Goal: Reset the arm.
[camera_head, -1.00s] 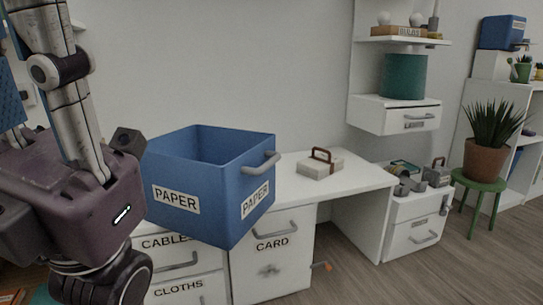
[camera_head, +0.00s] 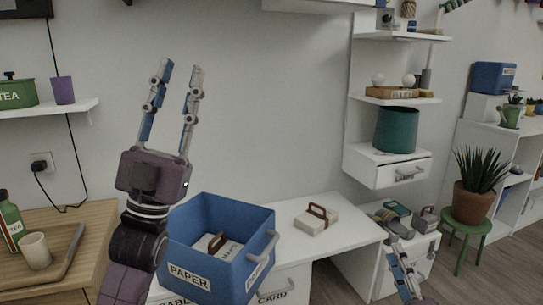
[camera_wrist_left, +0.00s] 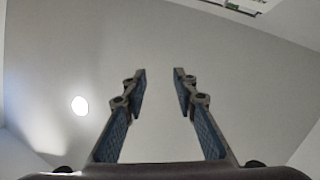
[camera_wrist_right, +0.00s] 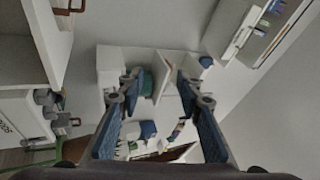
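My left gripper (camera_head: 181,68) rises in front of the wall at left of the head view, fingers pointing up, above the blue PAPER box. Its fingers are apart with nothing between them, as the left wrist view (camera_wrist_left: 160,73) also shows. My right gripper (camera_head: 397,243) is partly in view at the lower right of the head view, in front of the drawer unit. In the right wrist view (camera_wrist_right: 158,76) its fingers are apart and empty.
The blue PAPER box (camera_head: 182,242) holds a white block with a brown handle (camera_head: 217,243). A similar block (camera_head: 316,219) lies on the white desk (camera_head: 345,233). A wooden counter (camera_head: 100,222) with a tray, cup and green bottle is at left. A plant stands at right.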

